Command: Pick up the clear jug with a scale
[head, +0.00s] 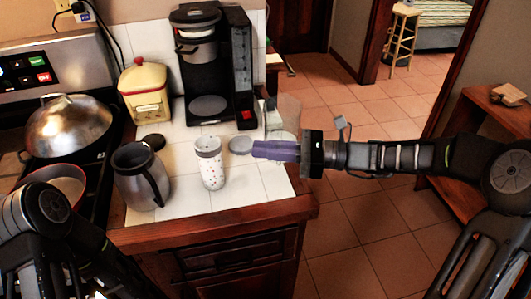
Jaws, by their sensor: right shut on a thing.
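The clear jug (286,112) is see-through and stands out at the right edge of the white-tiled counter, beside the coffee maker. Its scale marks are too small to make out. My right gripper (262,150) reaches in from the right, with its purple fingers in front of the jug's lower part and shut on it. The fingers hide part of the jug, and I cannot tell whether its base touches the counter. My left arm shows at the lower left, but its gripper fingers are not visible.
A speckled white cup (209,165) and a grey disc (240,145) are left of my right gripper. A dark grey pitcher (141,176), a yellow canister (146,92) and a black coffee maker (244,70) share the counter. Open tiled floor (360,215) lies to the right.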

